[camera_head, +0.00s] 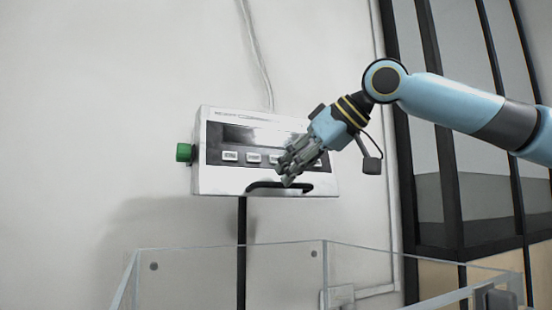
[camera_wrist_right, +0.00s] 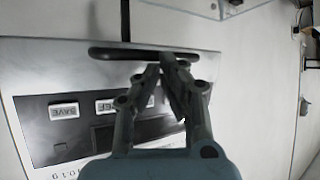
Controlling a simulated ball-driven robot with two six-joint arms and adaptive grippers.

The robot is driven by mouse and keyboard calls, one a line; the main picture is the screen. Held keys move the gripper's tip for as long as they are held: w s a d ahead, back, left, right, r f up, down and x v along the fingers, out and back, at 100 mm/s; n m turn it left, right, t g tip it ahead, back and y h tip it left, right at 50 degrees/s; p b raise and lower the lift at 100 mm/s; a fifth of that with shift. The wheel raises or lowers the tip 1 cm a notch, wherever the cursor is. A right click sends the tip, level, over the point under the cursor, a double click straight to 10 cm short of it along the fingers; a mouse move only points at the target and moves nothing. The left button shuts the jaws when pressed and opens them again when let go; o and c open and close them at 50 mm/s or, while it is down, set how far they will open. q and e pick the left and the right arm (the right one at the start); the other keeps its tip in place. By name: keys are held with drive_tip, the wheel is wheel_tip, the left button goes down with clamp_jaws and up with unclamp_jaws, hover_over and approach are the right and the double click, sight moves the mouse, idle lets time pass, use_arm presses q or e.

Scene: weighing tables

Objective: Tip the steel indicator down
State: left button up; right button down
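The steel indicator (camera_head: 215,180) is a pale box with a dark display, a row of white buttons and a green knob (camera_head: 184,153) on its left side. It sits on a dark post, its face toward me. A black bar handle (camera_head: 262,185) runs along its lower front edge; it also shows in the right wrist view (camera_wrist_right: 110,53). My right gripper (camera_head: 287,177) is in front of the lower face, fingertips at the handle. In the wrist view its fingers (camera_wrist_right: 160,65) are drawn together, with nothing clearly between them. Whether they touch the handle cannot be told. My left gripper is out of view.
A clear-walled enclosure (camera_head: 230,262) stands below the indicator. A cable (camera_head: 256,55) hangs down the wall behind it. Dark-framed glass panels (camera_head: 455,120) stand at the right. The wall left of the indicator is clear.

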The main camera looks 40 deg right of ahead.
drive_tip(key=shift+w+d+f, duration=0.15)
drive_tip(key=shift+w+f, duration=0.35)
drive_tip(key=shift+f, duration=0.15)
drive_tip(key=shift+w+d+f+p, duration=0.2)
drive_tip(key=shift+w+f+p, duration=0.3)
drive_tip(key=shift+w+f, duration=0.4)
drive_tip(key=shift+s+a+r+b, duration=0.15)
drive_tip(key=shift+s+r+b, duration=0.25)
drive_tip(key=shift+s+r, duration=0.2)
drive_tip(key=shift+s+a+r+b, duration=0.15)
drive_tip(key=shift+s+r+b, duration=0.3)
drive_tip(key=shift+s, duration=0.15)
drive_tip(key=shift+s+a+r, duration=0.2)
drive_tip(key=shift+s+r, duration=0.45)
drive_tip(key=shift+r, duration=0.05)
drive_tip(key=shift+s+a+r, duration=0.2)
drive_tip(key=shift+s+r, duration=0.45)
drive_tip(key=shift+r, duration=0.05)
